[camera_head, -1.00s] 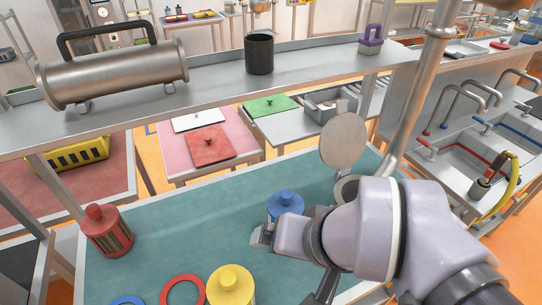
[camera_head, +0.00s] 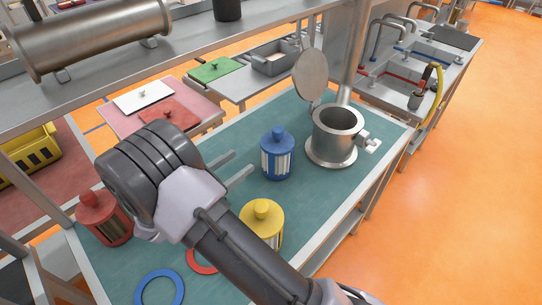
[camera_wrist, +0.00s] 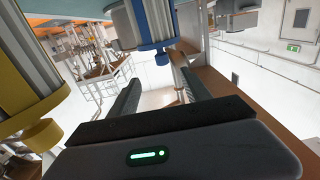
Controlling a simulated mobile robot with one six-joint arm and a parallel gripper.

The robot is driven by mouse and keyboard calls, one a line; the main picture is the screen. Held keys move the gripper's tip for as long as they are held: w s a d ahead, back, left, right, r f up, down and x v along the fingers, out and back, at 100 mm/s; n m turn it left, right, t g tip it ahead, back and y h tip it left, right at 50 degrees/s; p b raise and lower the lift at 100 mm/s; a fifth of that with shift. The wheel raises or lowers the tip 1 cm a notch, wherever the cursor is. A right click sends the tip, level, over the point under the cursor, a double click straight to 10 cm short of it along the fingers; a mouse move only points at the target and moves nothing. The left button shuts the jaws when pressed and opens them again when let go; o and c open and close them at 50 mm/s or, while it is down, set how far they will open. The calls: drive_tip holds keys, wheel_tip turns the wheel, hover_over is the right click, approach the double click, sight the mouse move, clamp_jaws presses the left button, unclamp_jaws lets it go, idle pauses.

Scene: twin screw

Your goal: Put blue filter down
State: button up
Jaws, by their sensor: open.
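The blue filter (camera_head: 277,155) stands upright on the teal table top (camera_head: 330,190), between the yellow filter and the metal housing. My gripper (camera_head: 238,168) is open, with its two fingers pointing toward the blue filter from the left. The fingers look apart from it, with a small gap. In the wrist view the blue filter (camera_wrist: 152,22) appears upside down, beyond the two open fingers (camera_wrist: 155,85), and nothing is between them.
A yellow filter (camera_head: 262,220) stands in front, partly behind my arm. A red filter (camera_head: 104,218) stands at the left. A blue ring (camera_head: 160,287) and a red ring (camera_head: 201,261) lie near the front. The open metal housing (camera_head: 337,133) stands at right, its round lid (camera_head: 310,75) raised.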

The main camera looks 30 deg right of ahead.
approach(274, 136)
drive_tip(key=x, duration=0.2)
drive_tip(key=b+x, duration=0.1)
drive_tip(key=x, duration=0.1)
drive_tip(key=shift+s+d+f, duration=0.1)
drive_tip(key=shift+d+f, duration=0.1)
drive_tip(key=shift+f, duration=0.05)
drive_tip(key=x, duration=0.6)
drive_tip(key=shift+w+a+b, duration=0.1)
drive_tip(key=shift+w+b, duration=0.15)
drive_tip(key=shift+b, duration=0.1)
drive_tip(key=shift+r, duration=0.1)
clamp_jaws()
